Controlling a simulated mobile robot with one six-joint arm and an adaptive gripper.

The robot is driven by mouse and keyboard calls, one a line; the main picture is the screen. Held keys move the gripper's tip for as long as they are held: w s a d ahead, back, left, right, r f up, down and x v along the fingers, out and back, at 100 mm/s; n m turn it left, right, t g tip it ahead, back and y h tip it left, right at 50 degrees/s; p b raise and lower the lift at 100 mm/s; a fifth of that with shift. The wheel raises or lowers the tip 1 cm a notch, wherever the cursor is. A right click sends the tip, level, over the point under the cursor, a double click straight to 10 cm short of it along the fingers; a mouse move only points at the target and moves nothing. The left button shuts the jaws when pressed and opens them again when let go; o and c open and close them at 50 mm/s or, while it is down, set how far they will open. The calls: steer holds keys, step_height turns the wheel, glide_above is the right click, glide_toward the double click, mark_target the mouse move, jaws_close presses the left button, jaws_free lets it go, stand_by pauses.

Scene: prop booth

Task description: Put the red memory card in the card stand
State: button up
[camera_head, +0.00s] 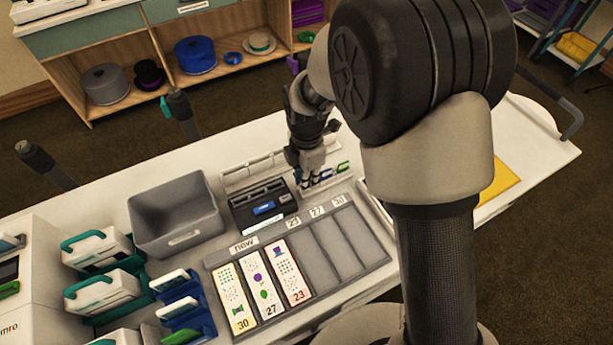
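My gripper (308,179) points down over the worktable, just right of a dark box with slots and a blue label (264,208). Its fingertips are small and dark here, and I cannot tell whether they are apart or hold anything. Right beside them is a small pale stand (331,183) with a blue piece (326,173) and a green piece (343,167) upright in it; this looks like the card stand. I cannot make out a red memory card; it may be hidden by the gripper.
A grey bin (176,212) stands left of the dark box. A grey tray (327,250) with several printed strips lies in front. Teal-handled white cases (103,291) and a blue rack (186,310) fill the left. My arm hides part of the table's right side.

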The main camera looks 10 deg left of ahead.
steer(key=shift+o, duration=1.2)
steer(key=shift+r, duration=0.1)
step_height(320, 180, up, 12)
